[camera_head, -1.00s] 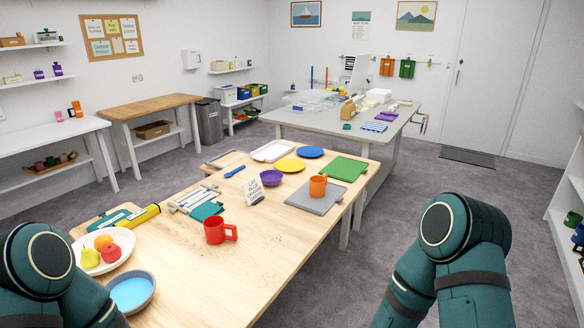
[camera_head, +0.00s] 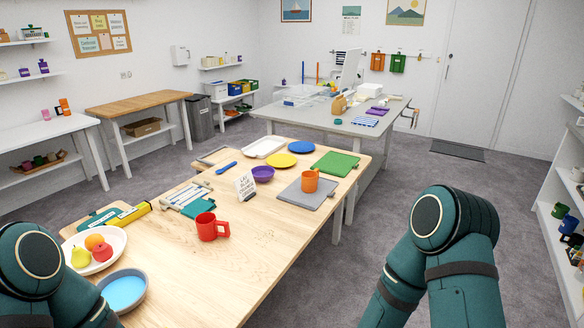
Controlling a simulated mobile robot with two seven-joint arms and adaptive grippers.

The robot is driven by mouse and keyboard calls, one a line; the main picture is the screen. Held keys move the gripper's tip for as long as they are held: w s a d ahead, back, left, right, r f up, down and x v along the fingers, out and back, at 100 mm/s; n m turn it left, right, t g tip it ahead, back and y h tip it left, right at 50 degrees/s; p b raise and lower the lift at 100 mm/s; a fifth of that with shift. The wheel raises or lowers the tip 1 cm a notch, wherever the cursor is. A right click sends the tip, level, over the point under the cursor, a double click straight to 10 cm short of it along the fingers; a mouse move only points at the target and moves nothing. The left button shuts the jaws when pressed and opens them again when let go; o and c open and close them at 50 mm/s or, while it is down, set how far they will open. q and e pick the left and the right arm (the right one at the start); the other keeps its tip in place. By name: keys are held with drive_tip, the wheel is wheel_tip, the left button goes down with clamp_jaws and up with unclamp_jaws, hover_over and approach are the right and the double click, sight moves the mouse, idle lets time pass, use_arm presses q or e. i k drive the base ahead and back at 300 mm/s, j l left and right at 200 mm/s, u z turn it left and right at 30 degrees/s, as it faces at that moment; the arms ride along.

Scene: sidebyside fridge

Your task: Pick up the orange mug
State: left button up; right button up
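The orange mug (camera_head: 310,181) stands upright on a grey board (camera_head: 300,198) near the right edge of the wooden table (camera_head: 265,235). A red mug (camera_head: 208,227) stands closer to me on the same table, its handle toward the right. My left and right arms show at the lower left and lower right of the picture, only their upper links. Neither gripper is in view, so what they hold cannot be seen.
Around the orange mug are a green board (camera_head: 336,163), a purple bowl (camera_head: 263,174) and a small sign card (camera_head: 245,187). A fruit plate (camera_head: 118,240) and blue bowl (camera_head: 123,291) sit near my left arm. Open floor (camera_head: 345,260) lies right of the table.

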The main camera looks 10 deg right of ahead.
sight(309, 179)
drive_tip(key=i+l+z, duration=0.1)
drive_tip(key=i+l, duration=0.25)
drive_tip(key=i+l+z, duration=0.1)
drive_tip(key=i+l, duration=0.2)
drive_tip(key=i, duration=0.2)
drive_tip(key=i+l+z, duration=0.1)
drive_tip(key=i+l, duration=0.15)
drive_tip(key=i, duration=0.2)
drive_tip(key=i+l+z, duration=0.15)
drive_tip(key=i, duration=0.25)
drive_tip(key=l, duration=0.1)
